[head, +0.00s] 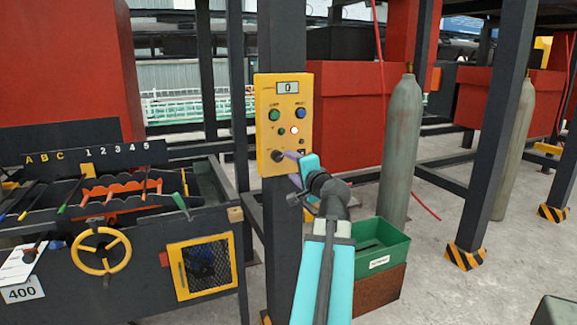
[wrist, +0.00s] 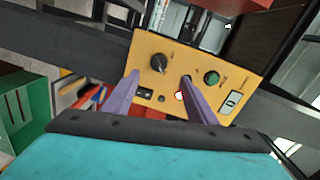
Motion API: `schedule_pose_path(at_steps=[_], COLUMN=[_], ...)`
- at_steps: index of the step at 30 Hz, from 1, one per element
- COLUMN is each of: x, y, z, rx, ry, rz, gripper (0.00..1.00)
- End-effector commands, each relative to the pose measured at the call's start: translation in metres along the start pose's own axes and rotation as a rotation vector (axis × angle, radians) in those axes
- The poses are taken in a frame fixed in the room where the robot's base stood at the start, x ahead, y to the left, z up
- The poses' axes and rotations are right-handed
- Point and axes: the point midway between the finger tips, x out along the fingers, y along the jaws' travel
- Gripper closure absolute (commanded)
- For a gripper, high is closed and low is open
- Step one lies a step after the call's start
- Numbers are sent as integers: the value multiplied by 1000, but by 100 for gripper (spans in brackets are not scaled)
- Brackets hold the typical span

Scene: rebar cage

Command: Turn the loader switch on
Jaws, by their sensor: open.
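A yellow control panel (head: 263,95) is fixed to a dark post in the head view. The black rotary knob (head: 277,156) at its lower left looks like the loader switch; its label is unreadable. In the wrist view the knob (wrist: 159,63) has a light pointer mark and sits between and slightly beyond the purple fingertips. My gripper (head: 288,166) is open in front of the panel's lower part, and it also shows in the wrist view (wrist: 160,76). The fingers appear apart from the knob, but I cannot tell the exact gap.
The panel also carries a green button (head: 274,114), a blue button (head: 299,112), a lit white lamp (head: 295,130) and a display (head: 288,88) reading 0. A green bin (head: 392,252) stands below right. A machine with a yellow handwheel (head: 101,250) is at left.

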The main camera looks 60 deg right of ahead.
Motion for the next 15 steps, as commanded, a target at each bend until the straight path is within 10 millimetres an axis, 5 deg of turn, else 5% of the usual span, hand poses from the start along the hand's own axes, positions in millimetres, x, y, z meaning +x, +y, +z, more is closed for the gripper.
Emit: schedule_pose_path(at_steps=[6, 15], x=[-20, -23], y=[0, 0], z=[0, 0], rx=[0, 1], ry=[0, 0], rz=[0, 0], gripper=[48, 48])
